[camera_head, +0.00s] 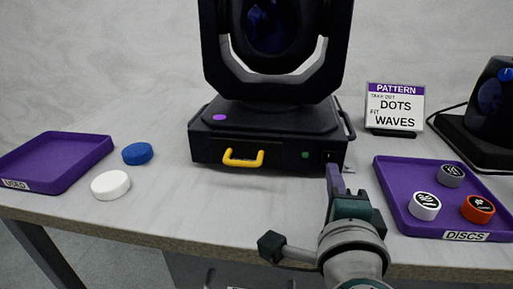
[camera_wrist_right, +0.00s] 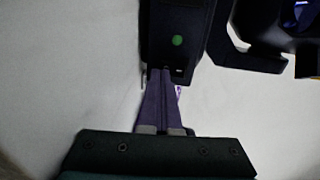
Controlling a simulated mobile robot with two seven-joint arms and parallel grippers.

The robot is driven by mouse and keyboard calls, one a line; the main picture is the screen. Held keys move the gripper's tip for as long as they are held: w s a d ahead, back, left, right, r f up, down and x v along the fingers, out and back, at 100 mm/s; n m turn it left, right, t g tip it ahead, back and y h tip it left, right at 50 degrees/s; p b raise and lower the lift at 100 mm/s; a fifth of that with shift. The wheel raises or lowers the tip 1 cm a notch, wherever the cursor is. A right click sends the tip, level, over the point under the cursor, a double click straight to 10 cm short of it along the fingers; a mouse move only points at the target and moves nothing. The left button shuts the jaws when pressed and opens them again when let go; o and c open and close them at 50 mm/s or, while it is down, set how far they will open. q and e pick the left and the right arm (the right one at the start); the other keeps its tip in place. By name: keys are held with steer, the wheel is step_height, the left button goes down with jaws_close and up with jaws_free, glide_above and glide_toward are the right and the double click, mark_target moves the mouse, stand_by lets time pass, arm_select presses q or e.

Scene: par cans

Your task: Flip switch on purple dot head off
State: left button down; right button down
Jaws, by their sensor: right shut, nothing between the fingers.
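The black moving-head light with a purple dot (camera_head: 219,117) on its base (camera_head: 230,140) stands at the middle back of the table. A yellow handle (camera_head: 243,158) and a green spot (camera_head: 305,155) are on its front face. A small dark switch (camera_head: 330,156) is near the front's right end. My right gripper (camera_head: 334,170) is shut and empty, its tips at or just in front of the switch area. In the right wrist view the closed fingers (camera_wrist_right: 161,75) reach the base's edge, near the green spot (camera_wrist_right: 177,40). The tips hide the switch, so its position and contact are unclear. My left gripper is not in view.
A purple tray labelled DISCS (camera_head: 400,215) holds three discs at right. An empty tray labelled USED (camera_head: 90,150) is at left, beside a blue disc (camera_head: 137,153) and a white disc (camera_head: 110,185). A pattern sign (camera_head: 395,105) and another dark lamp (camera_head: 490,100) stand back right.

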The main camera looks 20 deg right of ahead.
steer(key=shift+s+a+r, duration=0.1)
steer(key=shift+s+a, duration=0.1)
steer(key=shift+s, duration=0.15)
steer(key=v, duration=0.9)
steer(key=shift+s+p, duration=0.1)
steer(key=shift+p, duration=0.3)
